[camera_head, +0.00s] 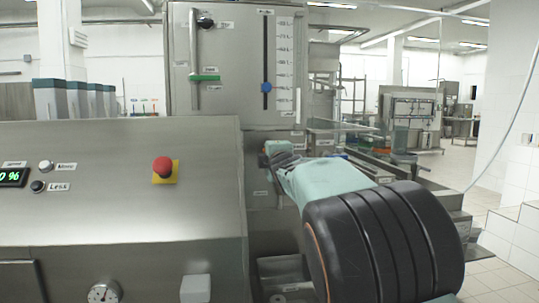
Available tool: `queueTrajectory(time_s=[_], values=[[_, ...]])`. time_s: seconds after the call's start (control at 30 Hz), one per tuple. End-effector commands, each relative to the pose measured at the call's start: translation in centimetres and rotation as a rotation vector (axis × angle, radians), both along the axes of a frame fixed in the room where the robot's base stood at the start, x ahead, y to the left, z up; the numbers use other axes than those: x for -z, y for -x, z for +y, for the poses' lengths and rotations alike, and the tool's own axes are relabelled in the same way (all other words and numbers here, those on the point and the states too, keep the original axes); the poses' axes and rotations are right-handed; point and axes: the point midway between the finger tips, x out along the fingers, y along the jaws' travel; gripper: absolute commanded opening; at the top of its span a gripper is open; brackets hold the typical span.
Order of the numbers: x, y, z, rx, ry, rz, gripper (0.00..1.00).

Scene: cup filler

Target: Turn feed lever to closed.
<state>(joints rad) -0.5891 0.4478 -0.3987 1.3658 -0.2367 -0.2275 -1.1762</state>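A steel cabinet (240,60) stands upright behind the console. To the right, a blue knob (267,87) sits low in a vertical slot beside a scale. The labels are too small to read, so I cannot tell which is the feed lever. My gripper (276,151) appears just below the cabinet's lower right edge, mostly hidden by my arm. Its fingers and any contact cannot be made out.
Machine parts lie behind my arm at right. Open tiled floor (493,281) shows at far right.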

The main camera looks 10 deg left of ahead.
Motion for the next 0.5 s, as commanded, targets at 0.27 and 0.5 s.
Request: queueTrajectory(time_s=[0.27,0.5], values=[[0.13,-0.05,-0.15,0.002,0.015,-0.001,0.00],[0.14,-0.05,-0.15,0.002,0.014,-0.001,0.18]])
